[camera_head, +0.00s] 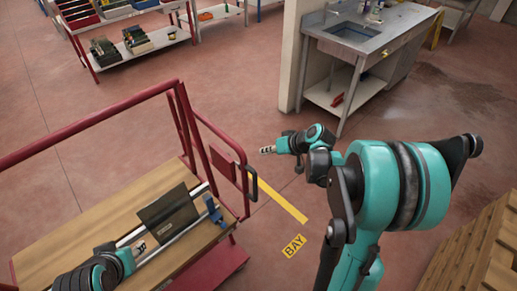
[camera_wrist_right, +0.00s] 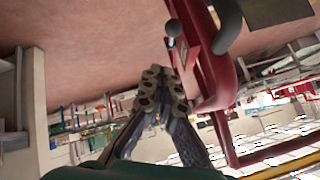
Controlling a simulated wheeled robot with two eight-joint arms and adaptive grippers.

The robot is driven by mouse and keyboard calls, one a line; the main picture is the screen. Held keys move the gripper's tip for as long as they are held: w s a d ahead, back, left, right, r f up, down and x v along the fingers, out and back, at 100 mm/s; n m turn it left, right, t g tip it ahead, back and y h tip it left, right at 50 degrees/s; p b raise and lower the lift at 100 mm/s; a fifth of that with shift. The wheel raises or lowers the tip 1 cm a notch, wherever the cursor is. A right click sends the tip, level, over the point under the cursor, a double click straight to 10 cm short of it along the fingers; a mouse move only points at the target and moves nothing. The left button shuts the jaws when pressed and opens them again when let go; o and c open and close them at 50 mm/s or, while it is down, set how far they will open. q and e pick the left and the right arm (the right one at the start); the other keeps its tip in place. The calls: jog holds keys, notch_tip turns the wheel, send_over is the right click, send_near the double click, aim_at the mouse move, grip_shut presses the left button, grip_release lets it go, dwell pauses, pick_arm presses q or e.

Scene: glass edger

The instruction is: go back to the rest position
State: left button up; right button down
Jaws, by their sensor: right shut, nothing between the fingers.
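My right gripper (camera_head: 267,150) is shut and empty. It is in the air beside the red cart's right end in the head view. In the right wrist view its fingers (camera_wrist_right: 164,74) meet at their tips, close to red tubing (camera_wrist_right: 215,75); I cannot tell the exact gap. My left gripper (camera_head: 139,248) is low over the cart's wooden deck, beside metal rails that carry a dark plate (camera_head: 168,215). Whether its fingers are open or touch anything is too small to tell.
The red cart (camera_head: 90,125) with its wooden deck (camera_head: 60,240) fills the lower left. Wooden slats (camera_head: 480,250) are at lower right. Open floor lies around the yellow BAY mark (camera_head: 293,246).

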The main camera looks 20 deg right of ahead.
pick_arm(q)
jog(key=shift+a, duration=0.15)
pick_arm(e)
jog(key=shift+s+r, duration=0.2)
jog(key=shift+s, duration=0.05)
pick_arm(q)
jog(key=shift+f+b, duration=0.95)
pick_arm(e)
jog(key=s+a+r+h, duration=0.1)
jog(key=s+a, duration=0.2)
jog(key=s, duration=0.3)
jog(key=s+a+r+h, duration=0.1)
jog(key=s+a+h, duration=0.1)
jog(key=s+a, duration=0.2)
jog(key=s+a+r+n+h, duration=0.1)
jog(key=s+a, duration=0.3)
jog(key=s, duration=0.6)
jog(key=shift+s+g, duration=0.25)
jog(key=shift+g, duration=0.15)
pick_arm(q)
jog(key=shift+c, duration=0.7)
pick_arm(e)
jog(key=shift+a, duration=0.15)
